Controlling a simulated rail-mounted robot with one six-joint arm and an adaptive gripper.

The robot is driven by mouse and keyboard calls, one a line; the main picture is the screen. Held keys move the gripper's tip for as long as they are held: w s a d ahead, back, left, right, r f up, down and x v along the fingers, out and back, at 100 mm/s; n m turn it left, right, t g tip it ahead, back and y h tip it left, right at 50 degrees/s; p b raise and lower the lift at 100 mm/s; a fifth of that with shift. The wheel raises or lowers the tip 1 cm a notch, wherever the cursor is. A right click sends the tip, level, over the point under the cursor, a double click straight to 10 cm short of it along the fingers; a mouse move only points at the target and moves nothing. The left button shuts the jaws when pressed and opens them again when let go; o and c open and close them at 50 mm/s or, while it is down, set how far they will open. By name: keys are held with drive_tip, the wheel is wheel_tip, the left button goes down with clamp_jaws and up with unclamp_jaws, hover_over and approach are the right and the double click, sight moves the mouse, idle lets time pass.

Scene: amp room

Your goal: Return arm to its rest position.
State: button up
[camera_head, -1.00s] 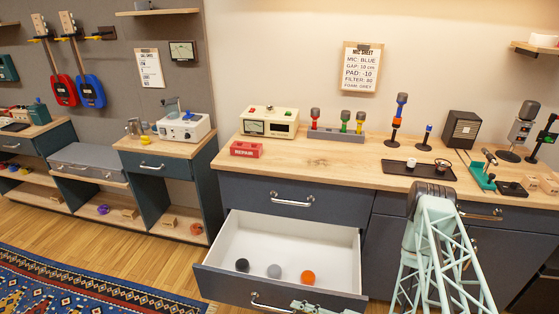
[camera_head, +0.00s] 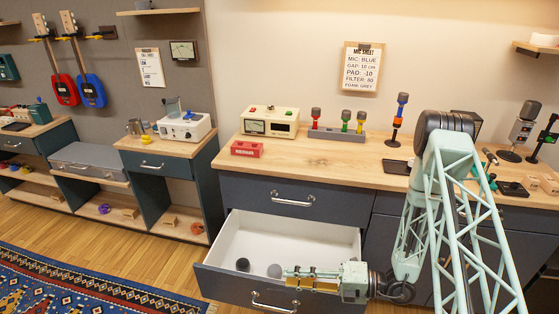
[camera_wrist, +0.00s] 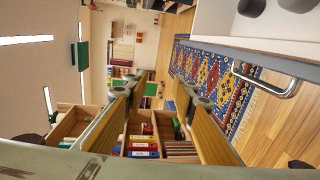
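My gripper (camera_head: 292,277) is in front of the open drawer (camera_head: 240,291) in the head view, its fingers pointing left. In the wrist view my gripper (camera_wrist: 152,95) has its two fingers well apart with nothing between them. The raised bend of my arm covers part of the right counter in the head view.
The drawer sticks out below the wooden counter (camera_head: 330,160). A red box (camera_head: 247,148), a cream meter box (camera_head: 270,121) and a microphone on a stand (camera_head: 398,115) are on the counter. A blue patterned rug (camera_head: 70,285) lies on the floor at left.

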drive_tip(key=s+r+n+g+h, duration=0.25)
drive_tip(key=s+r+n, duration=0.35)
drive_tip(key=r, duration=0.5)
drive_tip(key=s+r+n+g+h, duration=0.2)
drive_tip(key=s+r+n+g, duration=0.15)
drive_tip(key=r+n, duration=0.6)
drive_tip(key=s+r+n+g+h, duration=0.2)
drive_tip(key=s+r+n, duration=0.4)
drive_tip(key=r, duration=0.6)
drive_tip(key=s+d+r+n+t+h, duration=0.8)
drive_tip(key=s+d+r+n+h, duration=0.1)
drive_tip(key=s+d+r+n, duration=0.7)
drive_tip(key=shift+s+d+r+n+t, duration=0.15)
drive_tip(key=shift+s+r+n+t, duration=0.2)
drive_tip(key=shift+s+r, duration=0.4)
drive_tip(key=shift+w+r+h, duration=0.1)
drive_tip(key=shift+w+h, duration=0.05)
drive_tip(key=shift+h, duration=0.1)
idle(2.2)
